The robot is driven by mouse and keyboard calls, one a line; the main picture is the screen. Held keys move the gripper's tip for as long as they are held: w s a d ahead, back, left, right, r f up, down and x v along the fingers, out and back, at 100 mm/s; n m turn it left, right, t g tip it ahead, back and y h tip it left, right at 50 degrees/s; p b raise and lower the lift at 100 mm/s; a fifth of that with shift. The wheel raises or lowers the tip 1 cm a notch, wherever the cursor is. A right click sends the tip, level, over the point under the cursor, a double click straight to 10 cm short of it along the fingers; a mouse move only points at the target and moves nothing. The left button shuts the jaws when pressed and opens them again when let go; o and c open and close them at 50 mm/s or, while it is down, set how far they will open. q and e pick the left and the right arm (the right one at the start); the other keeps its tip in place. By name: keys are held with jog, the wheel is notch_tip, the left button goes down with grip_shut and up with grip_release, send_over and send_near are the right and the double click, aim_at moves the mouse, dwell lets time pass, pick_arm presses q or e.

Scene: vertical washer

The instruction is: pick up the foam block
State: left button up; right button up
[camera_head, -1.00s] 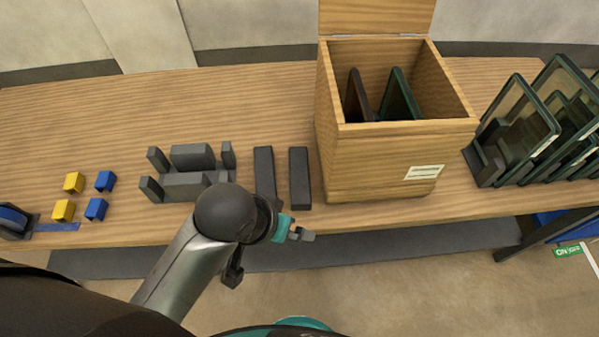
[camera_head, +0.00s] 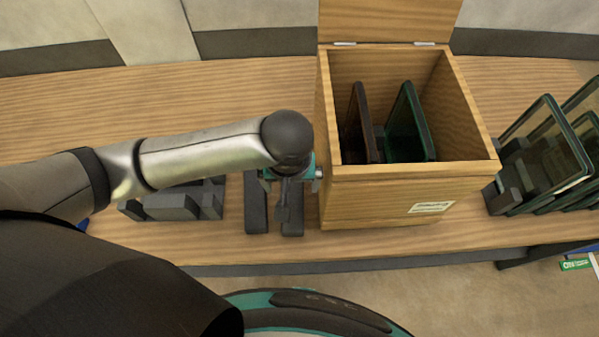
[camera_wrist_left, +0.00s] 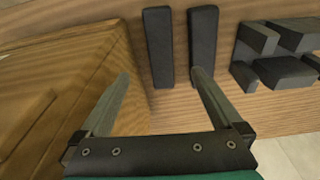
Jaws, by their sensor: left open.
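Two long dark grey blocks lie side by side on the wooden table, and I take them for foam blocks. The left block (camera_head: 256,213) and the right block (camera_head: 296,216) are partly covered by my arm and gripper in the head view. My left gripper (camera_head: 283,205) is over them, pointing down, open and empty. In the left wrist view its open fingers (camera_wrist_left: 160,75) lie to either side of the block nearer the wooden box (camera_wrist_left: 159,48). The other block (camera_wrist_left: 203,35) is beyond one fingertip. My right gripper is not in view.
An open wooden box (camera_head: 400,200) holding two dark-framed panels stands just right of the blocks. A dark grey fixture (camera_head: 170,208) lies to the left, partly under my arm. Framed glass panels (camera_head: 545,160) stand in a rack at far right.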

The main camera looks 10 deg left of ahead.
pick_arm(q)
jog(key=b, duration=0.2)
send_over(293, 195)
jog(key=s, duration=0.2)
jog(key=f, duration=0.9)
jog(key=shift+d+f, duration=0.1)
jog(key=shift+d, duration=0.15)
jog(key=shift+f, duration=0.4)
jog(key=shift+w+a+f+b, duration=0.1)
jog(key=shift+w+f+b, duration=0.2)
jog(key=shift+f, duration=0.5)
jog(key=shift+w+a+f+b, duration=0.1)
jog(key=shift+w+f+b, duration=0.25)
jog(key=shift+f, duration=0.45)
jog(key=shift+w+a+f+b, duration=0.1)
jog(key=shift+w+f+b, duration=0.2)
jog(key=shift+f, duration=0.5)
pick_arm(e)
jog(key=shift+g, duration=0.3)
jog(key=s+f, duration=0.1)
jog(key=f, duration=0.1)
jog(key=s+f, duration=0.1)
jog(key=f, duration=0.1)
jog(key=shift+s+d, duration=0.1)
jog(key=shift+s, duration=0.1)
pick_arm(q)
jog(key=c, duration=1.4)
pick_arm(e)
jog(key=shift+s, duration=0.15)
